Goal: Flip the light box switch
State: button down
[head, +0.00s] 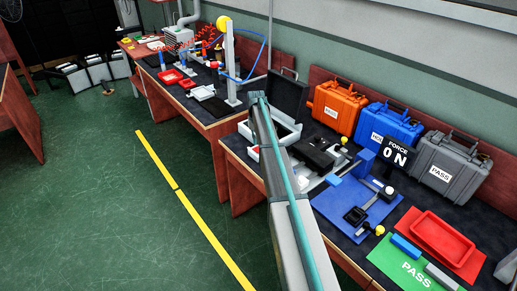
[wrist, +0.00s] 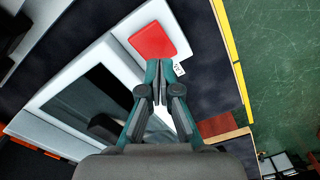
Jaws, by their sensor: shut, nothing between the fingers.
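The light box (wrist: 110,47) is a white frame around a dark panel, seen in the wrist view. A red square switch (wrist: 152,40) sits at one corner of the white frame, with a small white label (wrist: 179,69) beside it. My gripper (wrist: 160,68) is shut and empty. In the picture its fingertips lie just below the red switch; whether they touch it I cannot tell. In the head view my arm crosses in front of the light box (head: 287,129), hiding part of it, and I cannot make out the fingers.
Orange (head: 337,108), blue (head: 388,127) and grey (head: 449,166) cases stand along the back of the bench. The green floor on the left is open.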

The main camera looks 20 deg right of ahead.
aim_at(256, 148)
jog(key=shift+r+p, duration=0.9)
jog(key=shift+r, duration=1.35)
jog(key=s+a+f+n, duration=0.1)
jog(key=s+a+f, duration=0.4)
jog(key=s+a, duration=0.35)
jog(key=s+a+f+n, duration=0.1)
jog(key=s+a+f, duration=0.5)
jog(key=s, duration=0.4)
jog(key=s+a+f, duration=0.2)
jog(key=s+a, duration=0.2)
jog(key=s, duration=0.3)
jog(key=s+a+f+n, duration=0.1)
jog(key=s+a, duration=0.3)
jog(key=s, duration=0.4)
jog(key=s+a+f, duration=0.2)
jog(key=s+a, duration=0.2)
jog(key=s, duration=0.3)
jog(key=s+f+g, duration=0.3)
jog(key=s+f, duration=0.6)
jog(key=s, duration=0.5)
jog(key=s+f+g, duration=0.3)
jog(key=s+f, duration=0.5)
jog(key=s, duration=0.6)
jog(key=shift+s+d+f+g, duration=0.2)
jog(key=shift+s+f+g, duration=0.1)
jog(key=shift+f+g, duration=0.1)
